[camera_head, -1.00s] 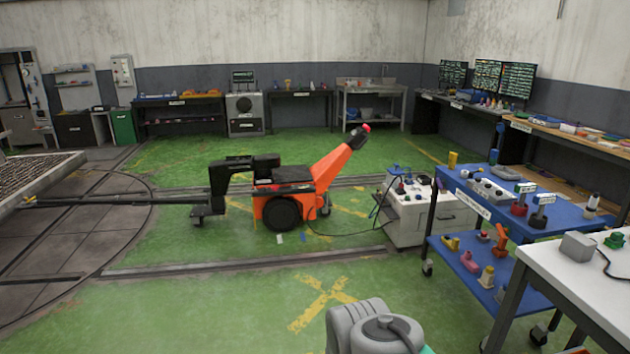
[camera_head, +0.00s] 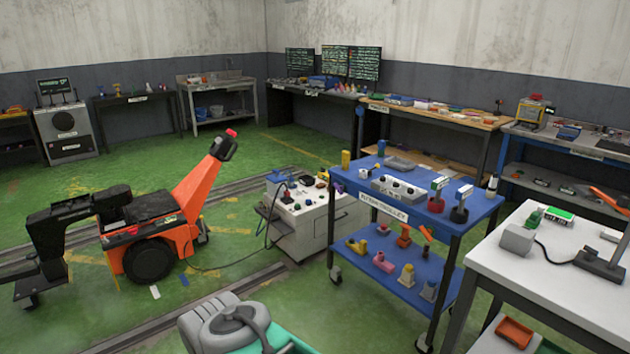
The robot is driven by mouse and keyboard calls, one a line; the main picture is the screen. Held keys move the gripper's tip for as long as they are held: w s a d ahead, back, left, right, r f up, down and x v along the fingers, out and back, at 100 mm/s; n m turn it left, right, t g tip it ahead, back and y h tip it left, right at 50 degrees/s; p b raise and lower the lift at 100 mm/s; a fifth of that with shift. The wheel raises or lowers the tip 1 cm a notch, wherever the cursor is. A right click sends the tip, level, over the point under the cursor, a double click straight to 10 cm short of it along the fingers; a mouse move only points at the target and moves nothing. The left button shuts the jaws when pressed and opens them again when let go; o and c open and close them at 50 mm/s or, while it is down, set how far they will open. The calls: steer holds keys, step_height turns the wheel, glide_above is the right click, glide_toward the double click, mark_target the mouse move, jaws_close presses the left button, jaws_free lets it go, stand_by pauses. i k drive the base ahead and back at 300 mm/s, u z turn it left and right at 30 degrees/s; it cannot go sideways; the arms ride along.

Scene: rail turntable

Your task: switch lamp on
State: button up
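A grey stand with an upright post (camera_head: 603,262), possibly the lamp's lower part, is on the white table at the right edge. A dark cord runs from it to a grey box (camera_head: 517,239) on the same table. An orange piece (camera_head: 608,199) shows above it; I cannot tell whether it belongs to the stand. The stand's top is cut off by the frame, and I cannot tell whether any lamp is lit. A grey rounded part of my arm with a teal section shows at the bottom. My gripper is not in view.
The white table (camera_head: 540,284) stands at right front. Left of it is a blue trolley (camera_head: 375,207) with several tools, then a white cabinet (camera_head: 318,217) cabled to an orange and black tug (camera_head: 190,205). Benches line the walls. Green floor is free between tug and back wall.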

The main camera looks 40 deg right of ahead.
mark_target(593, 251)
steer(key=z, duration=2.7)
steer(key=i, duration=1.65)
steer(key=u, duration=0.05)
